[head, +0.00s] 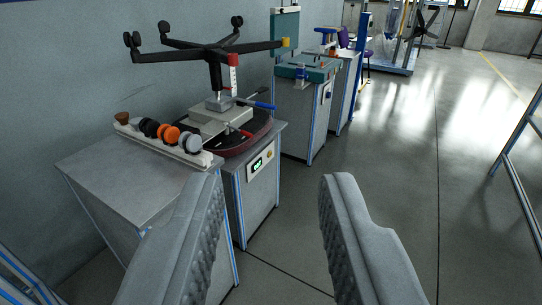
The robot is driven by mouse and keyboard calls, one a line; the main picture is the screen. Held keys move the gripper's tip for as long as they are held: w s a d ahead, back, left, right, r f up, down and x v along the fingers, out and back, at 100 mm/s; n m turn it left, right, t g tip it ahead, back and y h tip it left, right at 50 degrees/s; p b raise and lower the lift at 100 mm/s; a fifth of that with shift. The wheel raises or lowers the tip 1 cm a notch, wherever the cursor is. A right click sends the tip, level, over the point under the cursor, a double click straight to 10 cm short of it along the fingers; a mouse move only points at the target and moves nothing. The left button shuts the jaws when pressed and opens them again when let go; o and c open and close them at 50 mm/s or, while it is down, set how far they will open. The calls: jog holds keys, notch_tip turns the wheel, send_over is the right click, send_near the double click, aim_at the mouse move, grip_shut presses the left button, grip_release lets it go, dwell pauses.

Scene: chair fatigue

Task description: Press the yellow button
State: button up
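A small yellow button (269,155) appears to sit on a white control panel (250,173), to the right of a green display (257,164). The panel is on the front of a grey cabinet (262,200) that carries the chair test machine. It is small, so its detail is hard to tell. My gripper (272,180) is open and empty, with its two grey fingers wide apart in the foreground. The panel shows between the fingers, nearer the left one, and beyond their tips. Nothing touches the button.
An upturned black chair base (215,55) stands on the machine. A white rack of wheels (165,140) lies on a grey table (115,170) at left. More test cabinets (300,115) stand behind. The floor (420,170) is open on the right, with a blue frame (515,150) at the edge.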

grip_shut()
dwell(1.5)
